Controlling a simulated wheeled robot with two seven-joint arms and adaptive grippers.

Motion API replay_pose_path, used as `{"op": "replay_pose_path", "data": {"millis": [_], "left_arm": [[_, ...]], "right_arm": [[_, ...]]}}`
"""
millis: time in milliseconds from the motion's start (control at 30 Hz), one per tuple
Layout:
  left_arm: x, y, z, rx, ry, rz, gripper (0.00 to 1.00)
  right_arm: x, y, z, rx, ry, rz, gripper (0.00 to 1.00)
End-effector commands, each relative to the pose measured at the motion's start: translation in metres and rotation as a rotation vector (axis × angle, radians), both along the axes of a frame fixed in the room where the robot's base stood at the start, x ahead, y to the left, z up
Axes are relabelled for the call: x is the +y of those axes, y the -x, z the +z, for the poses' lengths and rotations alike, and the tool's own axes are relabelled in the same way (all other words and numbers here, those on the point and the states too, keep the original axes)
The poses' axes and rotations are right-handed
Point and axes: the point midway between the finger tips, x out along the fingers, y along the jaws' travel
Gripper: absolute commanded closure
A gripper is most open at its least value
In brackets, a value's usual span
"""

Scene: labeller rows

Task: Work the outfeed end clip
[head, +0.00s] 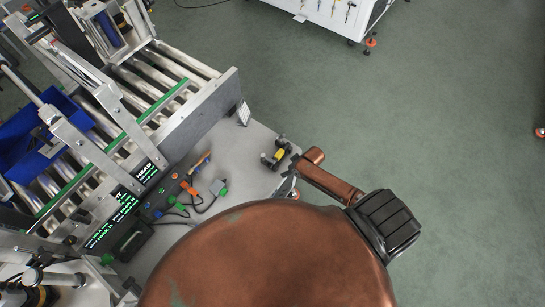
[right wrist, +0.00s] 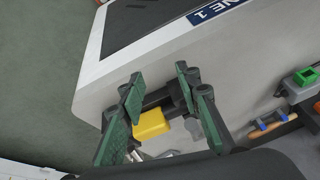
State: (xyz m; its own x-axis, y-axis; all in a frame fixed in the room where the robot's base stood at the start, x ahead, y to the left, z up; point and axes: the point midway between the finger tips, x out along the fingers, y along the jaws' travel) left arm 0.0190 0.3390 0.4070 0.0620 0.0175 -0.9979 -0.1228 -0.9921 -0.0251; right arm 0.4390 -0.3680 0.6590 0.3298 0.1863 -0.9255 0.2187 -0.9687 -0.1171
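The clip, a small piece with a yellow block and black parts (head: 279,155), is near the outer corner of the grey plate in the head view. In the right wrist view its yellow block (right wrist: 151,124) shows between the fingers of my right gripper (right wrist: 160,92). The two green-padded fingers stand apart, with the yellow block nearer the left finger. I see no grip on it. In the head view my copper arm reaches to the plate's corner and hides part of the area there. My left gripper is not in view.
The grey plate (head: 232,150) carries an orange-handled tool (head: 201,160) and a grey box with a green button (head: 218,188). A roller conveyor (head: 165,70) with a metal side rail is at left. Open floor lies right.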

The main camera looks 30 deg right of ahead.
Motion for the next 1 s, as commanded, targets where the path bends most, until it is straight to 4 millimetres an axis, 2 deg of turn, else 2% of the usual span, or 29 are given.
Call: {"op": "replay_pose_path", "data": {"millis": [33, 100, 200, 300, 467, 800, 1000], "left_arm": [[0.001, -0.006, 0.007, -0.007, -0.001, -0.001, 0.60], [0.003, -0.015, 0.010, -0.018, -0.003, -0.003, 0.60], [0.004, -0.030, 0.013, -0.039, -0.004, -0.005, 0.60], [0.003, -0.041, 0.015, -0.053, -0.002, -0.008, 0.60], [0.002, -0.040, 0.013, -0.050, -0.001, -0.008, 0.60], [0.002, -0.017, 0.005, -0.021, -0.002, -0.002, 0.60], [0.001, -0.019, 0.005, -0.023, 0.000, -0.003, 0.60]], "right_arm": [[0.005, -0.024, 0.040, -0.016, -0.014, 0.046, 0.69], [0.011, -0.041, 0.069, -0.011, -0.038, 0.086, 0.69], [0.015, -0.055, 0.093, -0.003, -0.062, 0.116, 0.69], [0.018, -0.061, 0.102, 0.003, -0.074, 0.131, 0.69], [0.025, -0.067, 0.089, 0.005, -0.082, 0.134, 0.69], [0.039, -0.082, 0.044, 0.004, -0.079, 0.132, 0.69], [0.042, -0.086, 0.035, 0.002, -0.079, 0.132, 0.69]]}}
